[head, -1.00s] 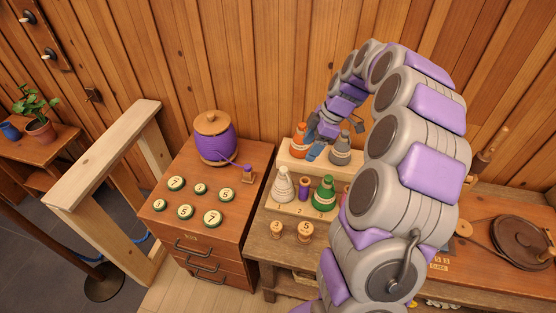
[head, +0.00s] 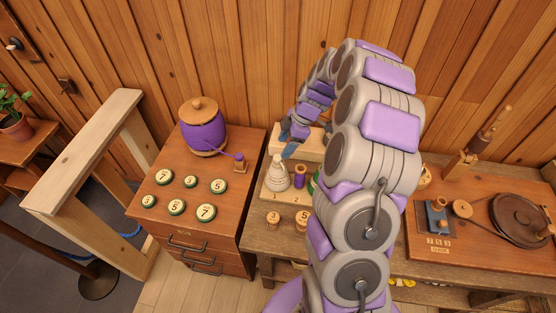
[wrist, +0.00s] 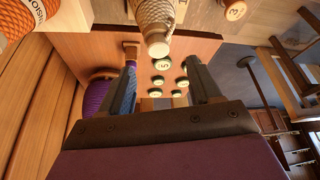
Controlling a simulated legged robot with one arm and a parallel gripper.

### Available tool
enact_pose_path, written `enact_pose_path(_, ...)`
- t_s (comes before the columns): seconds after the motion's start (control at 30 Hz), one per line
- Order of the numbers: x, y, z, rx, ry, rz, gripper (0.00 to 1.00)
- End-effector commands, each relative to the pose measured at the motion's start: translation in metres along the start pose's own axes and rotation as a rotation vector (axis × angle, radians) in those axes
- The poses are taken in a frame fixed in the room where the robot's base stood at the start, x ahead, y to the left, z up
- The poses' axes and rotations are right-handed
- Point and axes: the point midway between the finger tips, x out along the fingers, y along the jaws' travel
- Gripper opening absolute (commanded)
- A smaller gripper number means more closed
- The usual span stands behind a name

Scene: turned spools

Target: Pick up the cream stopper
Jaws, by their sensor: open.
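The cream stopper (head: 277,176) is a pale cone with a ribbed body, upright over the number 1 on the stepped wooden stand (head: 309,143). In the wrist view the cream stopper (wrist: 155,20) shows at the top centre, its blunt narrow tip towards me. My gripper (wrist: 162,66) is open and empty, its two fingers apart. The tip lies near the line between the fingertips, just beyond them, with no contact that I can make out. In the head view my gripper (head: 290,140) is just above and behind the stopper, partly overlapping the stand.
A purple spool (head: 299,177) stands close right of the stopper; my arm hides much of the green one. Small wooden spools (head: 273,218) stand in front. Left is a cabinet (head: 152,206) with numbered discs and a purple pot (head: 203,128). An orange cone (wrist: 22,14) is near my gripper.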

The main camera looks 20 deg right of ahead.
Motion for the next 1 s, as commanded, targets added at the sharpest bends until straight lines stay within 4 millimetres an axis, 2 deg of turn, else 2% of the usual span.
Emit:
enact_pose_path(0.27, 0.015, 0.0, 0.001, -0.001, -0.001, -0.001, 0.63)
enact_pose_path(0.6, 0.059, 0.003, 0.005, 0.0, -0.001, -0.003, 0.63)
enact_pose_path(0.83, 0.059, 0.003, 0.004, 0.0, -0.001, -0.001, 0.63)
enact_pose_path(1.0, 0.059, 0.003, 0.004, 0.0, -0.001, -0.001, 0.47)
